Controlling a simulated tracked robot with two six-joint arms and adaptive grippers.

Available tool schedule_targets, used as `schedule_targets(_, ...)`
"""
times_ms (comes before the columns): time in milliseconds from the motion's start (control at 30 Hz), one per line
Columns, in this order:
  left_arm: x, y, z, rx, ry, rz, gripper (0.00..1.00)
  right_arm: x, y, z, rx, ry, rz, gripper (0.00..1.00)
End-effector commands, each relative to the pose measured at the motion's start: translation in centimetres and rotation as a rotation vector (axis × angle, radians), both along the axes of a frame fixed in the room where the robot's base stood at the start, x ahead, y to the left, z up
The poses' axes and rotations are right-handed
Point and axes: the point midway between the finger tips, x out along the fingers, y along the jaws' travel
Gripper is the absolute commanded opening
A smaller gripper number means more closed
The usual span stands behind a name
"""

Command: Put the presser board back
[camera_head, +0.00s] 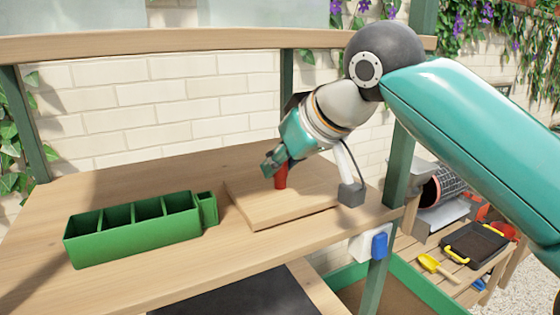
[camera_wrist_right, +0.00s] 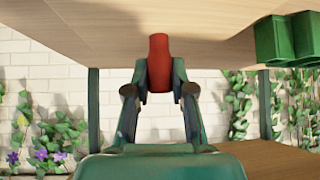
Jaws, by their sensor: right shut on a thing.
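The presser board (camera_head: 270,208) is a flat, square pale wooden plate with an upright red handle (camera_head: 281,178). It lies flat on the wooden shelf, or just above it; I cannot tell whether it touches. My right gripper (camera_head: 275,166) comes down from above and is shut on the red handle. In the right wrist view, the handle (camera_wrist_right: 159,55) stands between the two fingertips of the gripper (camera_wrist_right: 160,82), and wood fills the top of that view. My left gripper is not in view.
A green divided box (camera_head: 135,232) stands on the shelf (camera_head: 75,205) left of the board. A grey block (camera_head: 351,194) on a white stem is at the board's right edge. Below right, a lower bench holds a black tray (camera_head: 474,245) and a yellow scoop (camera_head: 433,264). A brick wall stands behind.

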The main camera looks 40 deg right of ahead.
Motion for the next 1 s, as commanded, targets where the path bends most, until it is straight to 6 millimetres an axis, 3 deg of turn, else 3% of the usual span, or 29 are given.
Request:
schedule_targets(367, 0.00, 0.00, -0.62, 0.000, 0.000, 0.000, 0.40, -0.06, -0.05, -0.64, 0.000, -0.002, -0.001, 0.00)
schedule_targets(400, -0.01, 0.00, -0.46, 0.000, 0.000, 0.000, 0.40, -0.06, -0.04, -0.49, -0.001, -0.001, -0.001, 0.30)
schedule_targets(533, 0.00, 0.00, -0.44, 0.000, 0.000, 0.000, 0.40, -0.09, -0.05, -0.47, 0.000, -0.001, -0.001, 0.48)
schedule_targets(900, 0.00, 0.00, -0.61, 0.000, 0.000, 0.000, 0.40, -0.09, -0.05, -0.43, 0.000, -0.001, -0.001, 0.48)
schedule_targets(1000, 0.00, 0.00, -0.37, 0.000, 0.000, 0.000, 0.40, -0.64, 0.07, 0.35, -0.002, -0.004, 0.000, 0.48)
